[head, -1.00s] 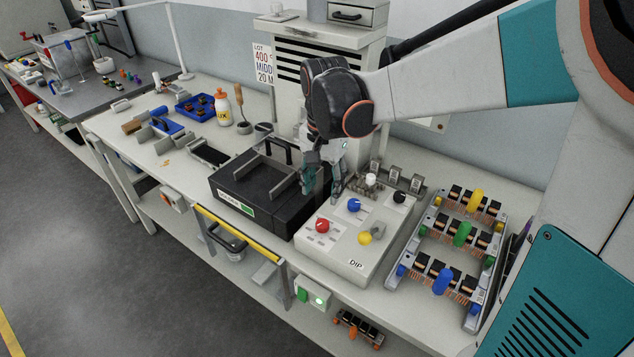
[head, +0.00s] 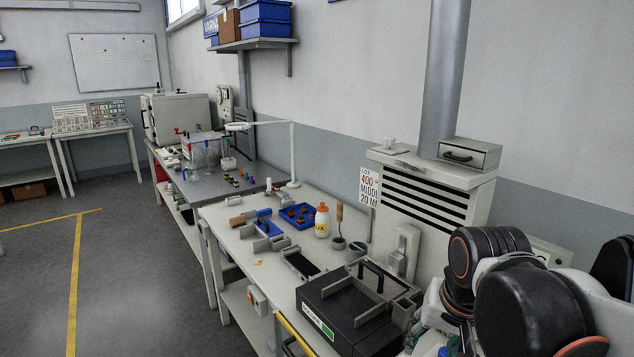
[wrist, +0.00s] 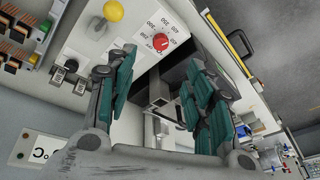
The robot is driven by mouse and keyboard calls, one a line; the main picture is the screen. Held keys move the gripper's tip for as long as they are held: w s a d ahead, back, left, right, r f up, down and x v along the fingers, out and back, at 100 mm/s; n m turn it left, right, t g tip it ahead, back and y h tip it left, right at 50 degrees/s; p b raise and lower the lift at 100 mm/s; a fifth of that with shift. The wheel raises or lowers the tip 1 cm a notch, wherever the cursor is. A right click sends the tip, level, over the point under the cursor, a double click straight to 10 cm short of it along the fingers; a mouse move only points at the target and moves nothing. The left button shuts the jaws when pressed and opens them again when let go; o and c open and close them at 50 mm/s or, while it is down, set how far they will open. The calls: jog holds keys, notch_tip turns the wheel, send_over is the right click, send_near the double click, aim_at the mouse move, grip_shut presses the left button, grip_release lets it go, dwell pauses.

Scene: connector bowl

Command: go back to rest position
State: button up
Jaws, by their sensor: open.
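My gripper (wrist: 160,78) shows in the wrist view with its two teal-padded fingers spread apart and nothing held between them. The white control box (wrist: 140,25) with a red knob (wrist: 161,41) and a yellow knob (wrist: 113,10) lies beyond the fingertips. In the head view my arm's dark wrist joints (head: 490,270) fill the lower right, and the fingers are hidden or out of frame there. The black case (head: 345,318) with a handle stands on the bench left of my arm.
Racks of parts (wrist: 18,42) show at the wrist view's left. Open floor (head: 130,270) lies to the left.

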jog(key=s+n+t, duration=0.3)
jog(key=s+n, duration=0.1)
jog(key=s, duration=0.3)
